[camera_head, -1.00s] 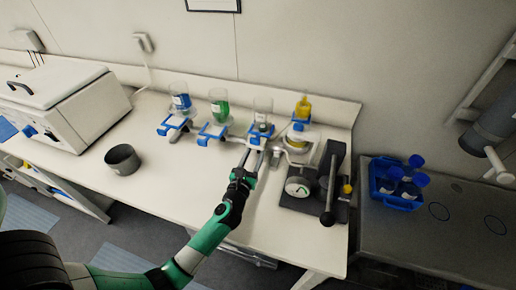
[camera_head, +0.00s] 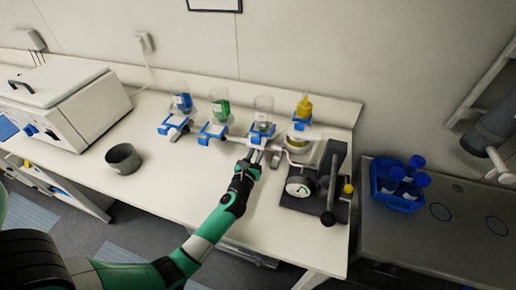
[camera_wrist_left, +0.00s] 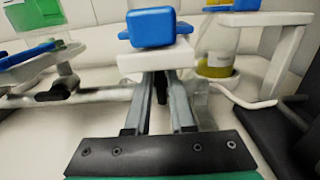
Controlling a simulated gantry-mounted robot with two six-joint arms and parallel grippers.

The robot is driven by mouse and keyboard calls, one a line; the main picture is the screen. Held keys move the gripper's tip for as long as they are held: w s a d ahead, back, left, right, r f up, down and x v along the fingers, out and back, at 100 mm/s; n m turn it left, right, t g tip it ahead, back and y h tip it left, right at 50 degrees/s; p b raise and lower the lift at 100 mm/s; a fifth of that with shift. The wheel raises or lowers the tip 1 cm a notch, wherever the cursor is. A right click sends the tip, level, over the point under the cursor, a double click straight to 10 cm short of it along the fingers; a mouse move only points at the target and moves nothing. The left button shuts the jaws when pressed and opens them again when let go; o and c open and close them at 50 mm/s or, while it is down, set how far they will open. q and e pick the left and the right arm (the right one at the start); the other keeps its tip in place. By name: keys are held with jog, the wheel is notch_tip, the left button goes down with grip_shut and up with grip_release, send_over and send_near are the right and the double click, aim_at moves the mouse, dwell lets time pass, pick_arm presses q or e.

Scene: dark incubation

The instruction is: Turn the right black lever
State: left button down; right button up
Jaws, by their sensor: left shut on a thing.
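The manifold of filter stations (camera_head: 227,138) runs along the bench top, with blue clamps and cups on it. In the left wrist view one black lever (camera_wrist_left: 54,92) sits on the pipe at left. Another black lever (camera_wrist_left: 161,88) lies below the white bracket with the blue clamp (camera_wrist_left: 152,27), between my fingers and mostly hidden. My left gripper (camera_head: 260,156) is at the third station from the left. Its fingers (camera_wrist_left: 162,95) point at the pipe and are shut on that black lever. My right gripper is not in view.
A black pump unit with a gauge (camera_head: 299,187) stands close to the right of my left gripper. A dark metal pot (camera_head: 123,159) and a white bath (camera_head: 65,105) stand at left. A blue bottle rack (camera_head: 398,187) stands at far right. The bench front is clear.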

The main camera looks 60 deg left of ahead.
pick_arm(q)
jog(key=m+p, duration=0.2)
jog(key=m, duration=0.1)
jog(key=shift+w+d+r, duration=0.15)
jog(key=m+p, duration=0.1)
jog(key=m, duration=0.1)
jog(key=m+p, duration=0.1)
jog(key=m, duration=0.2)
jog(key=shift+w+d, duration=0.15)
jog(key=m+p, duration=0.1)
jog(key=m, duration=0.1)
jog(key=f+m+p, duration=0.1)
jog(key=m, duration=0.2)
jog(key=shift+w+d, duration=0.1)
jog(key=shift+w, duration=0.05)
jog(key=shift+f+m+p, duration=0.15)
jog(key=shift+m+p, duration=0.25)
jog(key=shift+m, duration=0.85)
jog(key=shift+f+m+p, duration=0.1)
jog(key=shift+m+p, duration=0.3)
jog(key=shift+m, duration=0.85)
jog(key=c, duration=0.9)
grip_release()
jog(key=shift+o, duration=0.2)
